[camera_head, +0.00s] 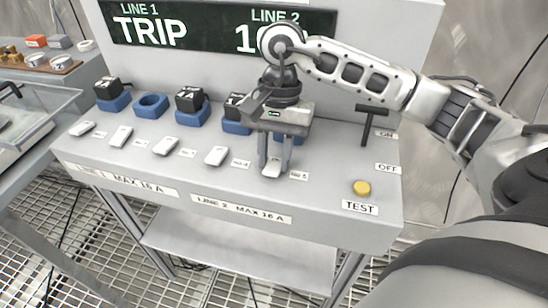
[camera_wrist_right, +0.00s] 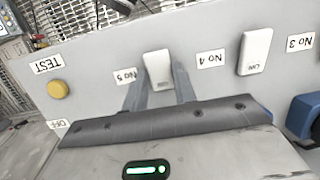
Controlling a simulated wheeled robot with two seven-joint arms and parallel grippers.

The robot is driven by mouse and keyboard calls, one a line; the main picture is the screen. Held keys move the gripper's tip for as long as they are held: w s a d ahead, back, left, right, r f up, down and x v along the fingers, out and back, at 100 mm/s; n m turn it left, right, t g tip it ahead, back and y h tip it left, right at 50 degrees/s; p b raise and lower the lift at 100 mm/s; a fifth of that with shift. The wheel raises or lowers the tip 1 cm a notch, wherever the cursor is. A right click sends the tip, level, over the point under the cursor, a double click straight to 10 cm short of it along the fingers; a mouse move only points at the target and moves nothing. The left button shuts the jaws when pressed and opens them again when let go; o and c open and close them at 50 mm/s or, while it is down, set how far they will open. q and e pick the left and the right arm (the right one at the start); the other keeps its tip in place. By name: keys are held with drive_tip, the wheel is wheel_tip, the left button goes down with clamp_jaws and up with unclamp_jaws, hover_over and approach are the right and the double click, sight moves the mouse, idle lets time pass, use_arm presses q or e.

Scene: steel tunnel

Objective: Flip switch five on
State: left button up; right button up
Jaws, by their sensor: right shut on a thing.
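Switch five (camera_head: 271,170) is a white rocker at the right end of a row of white rockers on the grey console. Its label, No 5 (camera_head: 299,176), is just to its right. My right gripper (camera_head: 273,160) reaches down over it, with one finger on each side. In the right wrist view switch five (camera_wrist_right: 158,68) stands between the two fingers of my right gripper (camera_wrist_right: 157,84), beside the upside-down No 5 label. The gripper is shut on the switch. The fingers partly hide the switch in the head view. My left gripper is not in view.
Blue sockets stand behind the switches; some hold black blocks (camera_head: 189,99), one is an empty ring (camera_head: 151,104). Right of the gripper are a black T-handle (camera_head: 371,121) and a yellow TEST button (camera_head: 361,187). A sign (camera_head: 150,32) reads TRIP for LINE 1.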

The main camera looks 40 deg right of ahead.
drive_tip(key=shift+c, duration=0.2)
drive_tip(key=o, duration=1)
use_arm(q)
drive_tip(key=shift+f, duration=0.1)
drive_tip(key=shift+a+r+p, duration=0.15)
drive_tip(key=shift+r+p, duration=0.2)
drive_tip(key=shift+p, duration=0.75)
use_arm(e)
drive_tip(key=v, duration=1.6)
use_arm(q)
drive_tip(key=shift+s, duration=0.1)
